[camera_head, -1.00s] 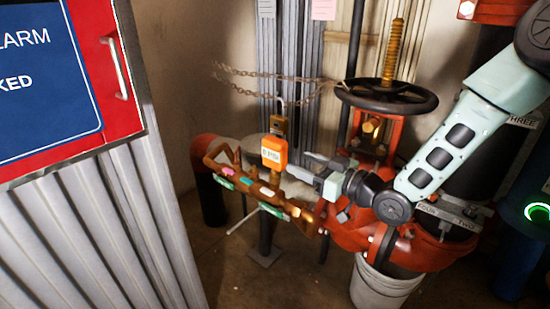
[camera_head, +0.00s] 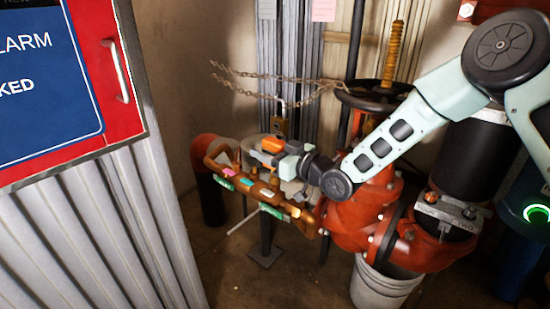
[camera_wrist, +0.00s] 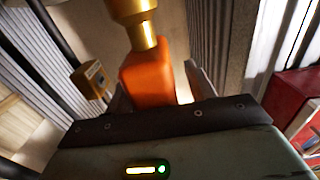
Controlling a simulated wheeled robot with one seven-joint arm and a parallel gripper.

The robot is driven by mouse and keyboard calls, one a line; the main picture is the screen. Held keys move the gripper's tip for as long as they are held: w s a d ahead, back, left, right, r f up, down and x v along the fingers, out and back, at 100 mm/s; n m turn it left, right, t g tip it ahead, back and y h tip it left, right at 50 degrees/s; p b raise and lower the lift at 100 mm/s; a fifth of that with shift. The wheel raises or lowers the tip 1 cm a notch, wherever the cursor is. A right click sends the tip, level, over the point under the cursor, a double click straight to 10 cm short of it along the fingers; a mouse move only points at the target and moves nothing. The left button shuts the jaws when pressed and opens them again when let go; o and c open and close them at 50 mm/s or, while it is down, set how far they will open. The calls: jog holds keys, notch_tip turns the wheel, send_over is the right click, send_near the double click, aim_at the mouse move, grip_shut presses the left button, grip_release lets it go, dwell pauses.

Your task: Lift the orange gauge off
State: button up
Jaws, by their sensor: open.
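The orange gauge (camera_head: 272,144) is at the brass pipe manifold and is partly covered by my gripper (camera_head: 264,153). In the wrist view the orange gauge (camera_wrist: 148,76) sits between my two open fingers, with a brass fitting (camera_wrist: 134,22) adjoining it. The fingers stand on either side of its body; I cannot tell whether either touches it. The gauge's face is hidden in both current views.
The brass manifold (camera_head: 235,183) carries several coloured tags. A yellow-brown padlock (camera_head: 280,127) hangs on a chain (camera_head: 262,77) behind. A black handwheel (camera_head: 373,97) and red valve body (camera_head: 360,215) stand right; a white bucket (camera_head: 380,285) is below.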

jog(key=c, duration=1.1)
jog(key=shift+o, duration=0.2)
jog(key=shift+r, duration=0.1)
notch_tip(320, 180, up, 9)
jog(key=shift+r+p, duration=0.1)
jog(key=shift+p, duration=0.45)
jog(key=shift+s+r, duration=0.2)
jog(key=shift+r, duration=0.1)
jog(key=s+d+b, duration=0.1)
jog(key=s+d, duration=0.1)
jog(key=s, duration=0.6)
jog(key=shift+s+d+r, duration=0.15)
jog(key=shift+d+r, duration=0.1)
jog(key=shift+r, duration=0.1)
